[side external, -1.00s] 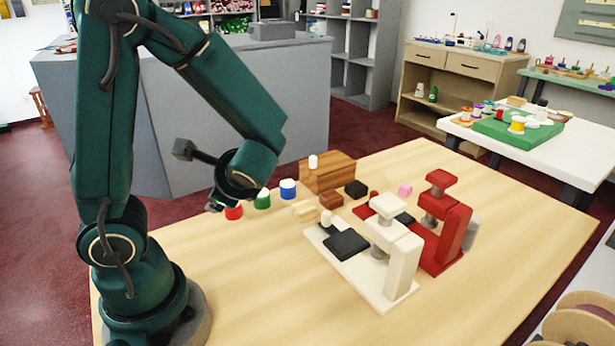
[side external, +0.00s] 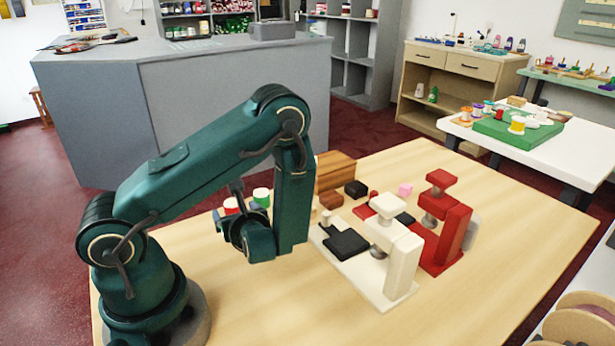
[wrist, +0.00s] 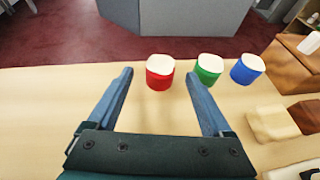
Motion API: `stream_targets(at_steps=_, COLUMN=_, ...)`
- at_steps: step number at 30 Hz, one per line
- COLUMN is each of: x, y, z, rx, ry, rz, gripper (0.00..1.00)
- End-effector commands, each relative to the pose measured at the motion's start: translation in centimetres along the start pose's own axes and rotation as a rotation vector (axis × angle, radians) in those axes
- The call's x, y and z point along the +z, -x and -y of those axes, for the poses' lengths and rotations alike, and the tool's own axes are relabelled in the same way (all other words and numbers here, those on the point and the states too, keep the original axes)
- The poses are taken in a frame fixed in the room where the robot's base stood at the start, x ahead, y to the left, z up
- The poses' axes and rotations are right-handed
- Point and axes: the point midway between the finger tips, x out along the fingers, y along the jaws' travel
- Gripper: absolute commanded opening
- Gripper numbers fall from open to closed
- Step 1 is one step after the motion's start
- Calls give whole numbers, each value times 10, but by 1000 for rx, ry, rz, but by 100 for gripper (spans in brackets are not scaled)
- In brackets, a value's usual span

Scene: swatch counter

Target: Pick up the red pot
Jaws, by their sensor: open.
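The red pot (wrist: 159,77), with a pale top, stands upright on the wooden table. In the wrist view it is just beyond and between my open fingers. My gripper (wrist: 160,95) is open and empty, its two blue-grey fingers spread wide. In the side view the red pot (side external: 231,206) shows at the table's far left side, and my gripper (side external: 220,222) is low on the near side of it, partly hidden by my arm.
A green pot (wrist: 209,68) stands close to the right of the red one, near my right fingertip. A blue pot (wrist: 247,69) is farther right. The white press (side external: 395,255) and red press (side external: 447,225) stand on the table.

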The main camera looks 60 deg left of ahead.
Motion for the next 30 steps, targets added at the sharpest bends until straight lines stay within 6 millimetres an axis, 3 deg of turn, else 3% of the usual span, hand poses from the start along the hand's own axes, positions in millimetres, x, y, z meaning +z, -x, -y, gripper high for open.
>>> stream_targets(at_steps=6, x=0, y=-20, z=-1, rx=4, ry=0, rz=0, gripper=84)
stream_targets(at_steps=17, x=0, y=-24, z=0, rx=0, ry=1, rz=0, gripper=84)
stream_targets(at_steps=21, x=0, y=-24, z=0, rx=0, ry=1, rz=0, gripper=31)
stream_targets(at_steps=24, x=0, y=-24, z=0, rx=0, ry=1, rz=0, gripper=0)
stream_targets(at_steps=30, x=0, y=-24, z=0, rx=0, ry=1, rz=1, gripper=0)
